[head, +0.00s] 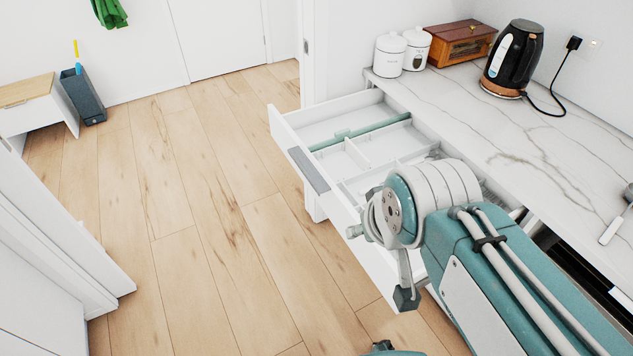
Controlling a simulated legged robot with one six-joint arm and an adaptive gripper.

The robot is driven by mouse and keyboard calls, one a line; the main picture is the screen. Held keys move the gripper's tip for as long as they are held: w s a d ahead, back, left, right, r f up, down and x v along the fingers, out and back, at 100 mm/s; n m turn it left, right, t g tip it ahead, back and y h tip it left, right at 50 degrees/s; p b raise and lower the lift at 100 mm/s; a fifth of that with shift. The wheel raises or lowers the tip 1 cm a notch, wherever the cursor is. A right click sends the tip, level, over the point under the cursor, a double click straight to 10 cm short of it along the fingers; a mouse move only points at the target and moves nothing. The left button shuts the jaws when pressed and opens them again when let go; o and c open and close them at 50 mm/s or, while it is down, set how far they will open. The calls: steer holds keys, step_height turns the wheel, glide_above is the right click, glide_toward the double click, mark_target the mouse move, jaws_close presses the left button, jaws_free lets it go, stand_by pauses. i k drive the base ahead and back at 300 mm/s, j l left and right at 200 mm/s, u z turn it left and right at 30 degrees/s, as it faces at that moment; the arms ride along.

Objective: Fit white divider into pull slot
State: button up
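A white drawer (291,132) stands pulled out from under the marble counter, with a grey pull (309,170) on its front. My arm covers the near part of the drawer. My gripper (405,297) shows only in part, as a dark tip below the wrist, in front of the drawer. Its opening and anything in it are hidden.
The marble counter (470,110) carries two white canisters (389,55), a wooden box (461,43) and a black kettle (513,58) with a cord. A small white cabinet (38,108) and a dark bin (83,96) stand at left. The wooden floor (200,220) is clear.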

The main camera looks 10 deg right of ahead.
mark_target(331, 175)
steer(key=i+j, duration=0.25)
steer(key=i, duration=0.25)
steer(key=i+j, duration=0.25)
steer(key=i, duration=0.3)
steer(key=i+j, duration=0.25)
steer(key=i, duration=0.25)
steer(key=i+j+z, duration=0.1)
steer(key=z, duration=0.25)
steer(key=i+j+z, duration=0.2)
steer(key=z, duration=0.15)
steer(key=i+j+z, duration=0.3)
steer(key=k+l+z, duration=0.1)
steer(key=z, duration=0.85)
